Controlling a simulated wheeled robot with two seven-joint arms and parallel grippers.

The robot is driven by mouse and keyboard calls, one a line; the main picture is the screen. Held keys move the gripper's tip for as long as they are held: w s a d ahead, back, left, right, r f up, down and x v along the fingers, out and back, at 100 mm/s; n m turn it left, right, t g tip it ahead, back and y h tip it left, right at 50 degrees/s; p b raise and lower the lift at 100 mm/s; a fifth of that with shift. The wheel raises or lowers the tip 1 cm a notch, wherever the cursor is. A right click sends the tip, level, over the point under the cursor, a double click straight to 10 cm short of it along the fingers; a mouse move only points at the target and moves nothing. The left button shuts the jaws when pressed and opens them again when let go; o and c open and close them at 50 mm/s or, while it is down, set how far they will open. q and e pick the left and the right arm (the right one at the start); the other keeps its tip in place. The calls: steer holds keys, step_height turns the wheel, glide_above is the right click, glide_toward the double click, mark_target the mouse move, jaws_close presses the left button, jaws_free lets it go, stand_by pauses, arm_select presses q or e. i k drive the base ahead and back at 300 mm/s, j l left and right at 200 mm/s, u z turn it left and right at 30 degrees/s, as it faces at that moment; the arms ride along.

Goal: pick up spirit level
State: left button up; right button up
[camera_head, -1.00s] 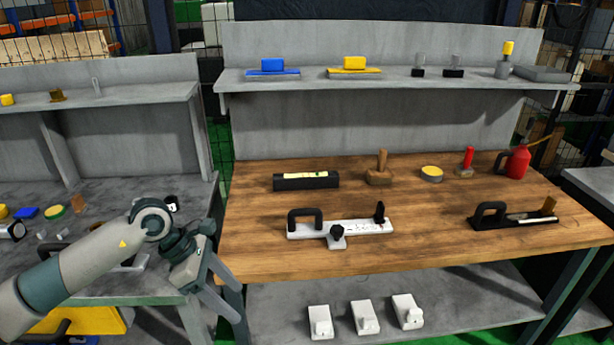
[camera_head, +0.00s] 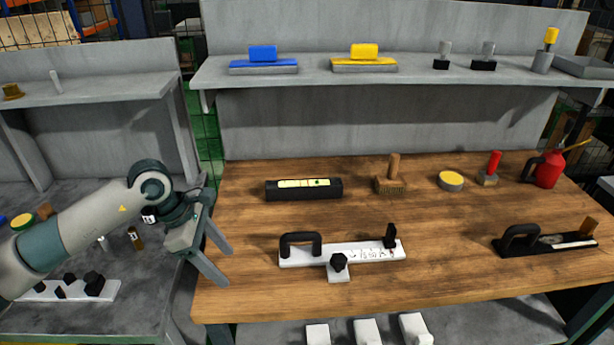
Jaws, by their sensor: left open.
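The spirit level (camera_head: 304,189) is a black bar with a yellow-green strip on top. It lies on the wooden bench top (camera_head: 250,306), left of a wooden brush. My left gripper (camera_head: 223,264) is open and empty at the bench's left edge, left of the level and apart from it. Its two fingers point down and to the right. My right gripper is not in view.
A white tool with a black handle (camera_head: 300,244) lies in front of the level. A brush (camera_head: 391,175), a yellow-topped tin (camera_head: 451,180) and a red oil can (camera_head: 549,168) stand to the right. A grey shelf (camera_head: 310,77) runs behind. Bare wood surrounds the level.

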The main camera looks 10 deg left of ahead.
mark_target(301, 189)
steer(key=i, duration=1.1)
